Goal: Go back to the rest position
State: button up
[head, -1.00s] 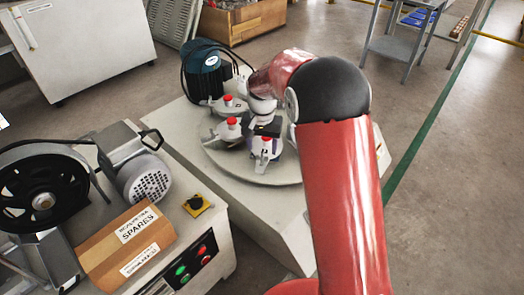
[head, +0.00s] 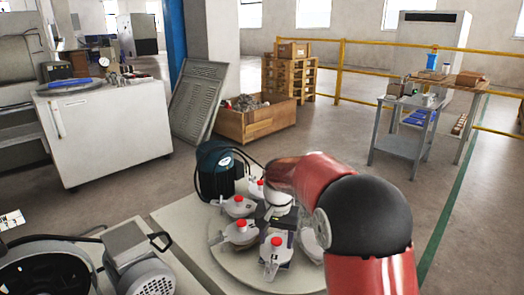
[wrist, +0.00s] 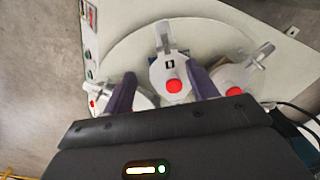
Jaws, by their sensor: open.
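My gripper (wrist: 161,95) shows in the wrist view with its two dark purple fingers spread apart. A grey clamp unit with a red knob (wrist: 172,84) appears between the fingers in that view; I cannot tell whether they touch it. In the head view my red arm with a black joint reaches over the round grey plate (head: 232,277) of the machine. The gripper itself is mostly hidden there behind the arm and the clamps. Several clamp units with red knobs (head: 276,242) stand on the plate. Nothing is seen held.
A dark teal motor (head: 215,172) stands behind the plate. A machine with a grey motor (head: 150,278) is at the lower left. A white cabinet (head: 105,135), a wooden crate (head: 255,122) and a grey table (head: 405,145) stand farther back. Open floor lies between them.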

jog(key=s+d+r+n+t+p, duration=0.15)
jog(key=s+d+r, duration=0.45)
jog(key=s+r, duration=0.6)
jog(key=s+d+t, duration=0.2)
jog(key=s, duration=0.6)
jog(key=s+d+n+t+p, duration=0.1)
jog(key=s+d, duration=0.1)
jog(key=s, duration=0.7)
jog(key=shift+d+r+t, duration=0.35)
jog(key=shift+d+r, duration=0.05)
jog(key=shift+r, duration=0.05)
jog(key=shift+s+n, duration=0.1)
jog(key=shift+n, duration=0.15)
